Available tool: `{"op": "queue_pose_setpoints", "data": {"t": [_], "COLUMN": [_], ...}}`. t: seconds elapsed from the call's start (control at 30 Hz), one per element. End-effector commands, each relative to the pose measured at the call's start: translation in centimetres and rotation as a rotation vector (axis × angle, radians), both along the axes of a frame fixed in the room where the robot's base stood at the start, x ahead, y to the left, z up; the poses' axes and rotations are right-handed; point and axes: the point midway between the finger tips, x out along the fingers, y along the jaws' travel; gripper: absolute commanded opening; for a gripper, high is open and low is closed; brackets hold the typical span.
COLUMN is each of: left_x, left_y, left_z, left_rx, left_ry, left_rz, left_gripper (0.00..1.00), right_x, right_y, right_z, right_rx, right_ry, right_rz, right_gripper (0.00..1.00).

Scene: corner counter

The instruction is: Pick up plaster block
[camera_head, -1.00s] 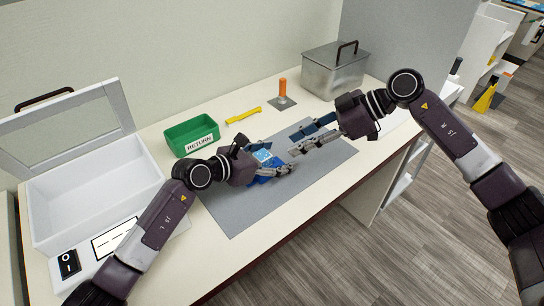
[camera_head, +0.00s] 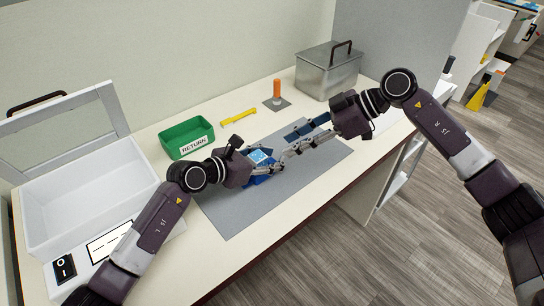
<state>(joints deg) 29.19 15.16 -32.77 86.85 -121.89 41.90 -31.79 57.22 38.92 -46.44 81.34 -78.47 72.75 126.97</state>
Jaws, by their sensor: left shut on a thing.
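A blue block-shaped thing with a pale blue patterned top (camera_head: 260,156) is at the middle of the grey mat (camera_head: 232,212). No plain plaster-coloured block is distinct, and I cannot tell whether this is the plaster block or a holder around it. My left gripper (camera_head: 265,161) is shut on the blue thing, and its fingers and wrist hide part of it. I cannot tell whether it is clear of the mat. My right gripper (camera_head: 293,141) is open, its fingers pointing left, close to the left gripper's fingertips. Nothing shows between the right fingers.
A green RETURN bin (camera_head: 187,138), a yellow tool (camera_head: 238,118) and an orange-handled tool on a small dark pad (camera_head: 277,92) stand behind the mat. A lidded metal box (camera_head: 328,72) is at the back right. An open white box (camera_head: 85,205) is at left. The mat's front is clear.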

Motion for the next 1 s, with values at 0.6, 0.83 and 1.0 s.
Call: {"op": "queue_pose_setpoints", "data": {"t": [0.6,0.83,1.0], "left_x": [0.0,0.0,0.0], "left_y": [0.0,0.0,0.0], "left_z": [0.0,-0.1,-0.1], "left_rx": [0.001,0.001,0.001], "left_ry": [0.001,0.001,0.001], "left_rz": [0.000,0.000,0.000], "left_gripper": [0.13,0.12,0.12], "right_x": [-0.6,-0.7,-0.7], "right_y": [2.5,3.4,3.8], "right_z": [1.9,3.0,4.0], "right_rx": [-0.251,-0.369,-0.443], "right_ry": [-0.666,-0.999,-1.222], "right_rz": [0.689,1.102,1.423], "right_gripper": [0.41,0.41,0.41]}}
